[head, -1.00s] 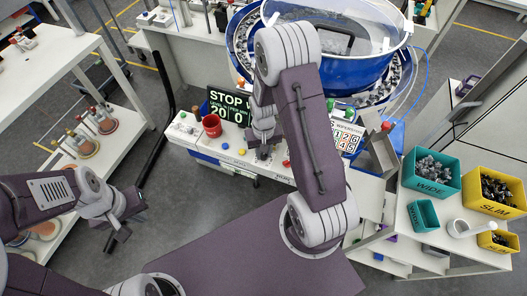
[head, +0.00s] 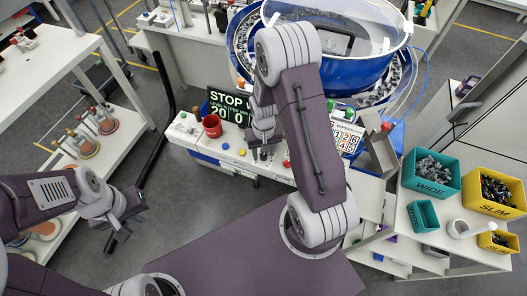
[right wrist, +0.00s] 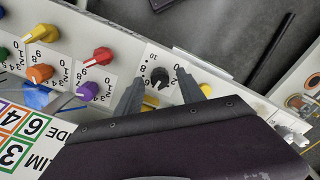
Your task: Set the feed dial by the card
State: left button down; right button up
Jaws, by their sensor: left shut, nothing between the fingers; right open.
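A black knob (right wrist: 160,77) on a white numbered plate shows in the right wrist view, pointing roughly down in the picture. My right gripper (right wrist: 160,92) is open, its fingers on either side of the knob; I cannot tell whether they touch it. In the head view my right gripper (head: 262,151) is over the white panel (head: 205,143), where it hides part of the dials. A card with coloured numbers (head: 346,141) stands right of my right arm, partly covered; it also shows in the right wrist view (right wrist: 22,135). My left gripper (head: 113,238) is shut and empty, over the floor.
Yellow (right wrist: 42,30), orange (right wrist: 40,73), red (right wrist: 98,57) and purple (right wrist: 87,91) knobs sit left of the black one. The blue bowl (head: 345,70) is behind. Bins (head: 432,187) stand at right.

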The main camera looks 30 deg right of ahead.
aim_at(264, 155)
notch_tip(264, 155, up, 9)
dwell(0.3)
